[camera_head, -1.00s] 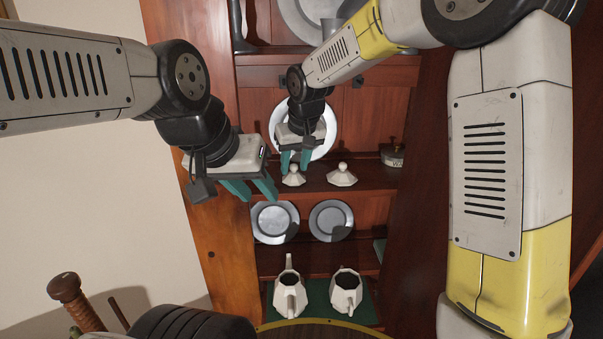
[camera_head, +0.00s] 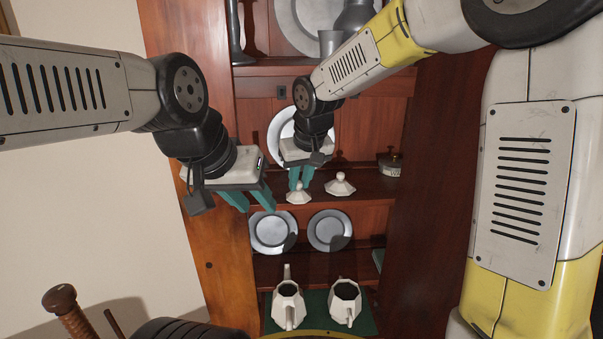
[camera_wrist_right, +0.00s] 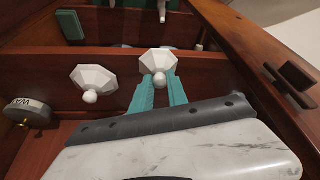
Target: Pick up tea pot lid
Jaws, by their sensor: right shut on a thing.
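Two white faceted tea pot lids stand on the middle shelf: the left lid (camera_head: 298,194) and the right lid (camera_head: 340,185). My right gripper (camera_head: 300,181) is shut on the left lid's knob from above. In the right wrist view, the held lid (camera_wrist_right: 158,61) shows at the fingertips (camera_wrist_right: 159,82), with the other lid (camera_wrist_right: 93,79) beside it. I cannot tell whether the held lid is clear of the shelf. My left gripper (camera_head: 250,201) is open and empty, left of the lids by the cabinet's side. Two open white tea pots (camera_head: 287,305) (camera_head: 345,302) stand on the lower shelf.
A round tin (camera_head: 391,166) sits at the right of the lids' shelf. Pewter plates (camera_head: 273,232) (camera_head: 329,231) lean below, and another plate (camera_head: 283,136) stands behind my right gripper. Wooden cabinet sides (camera_head: 205,225) bound the shelves closely.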

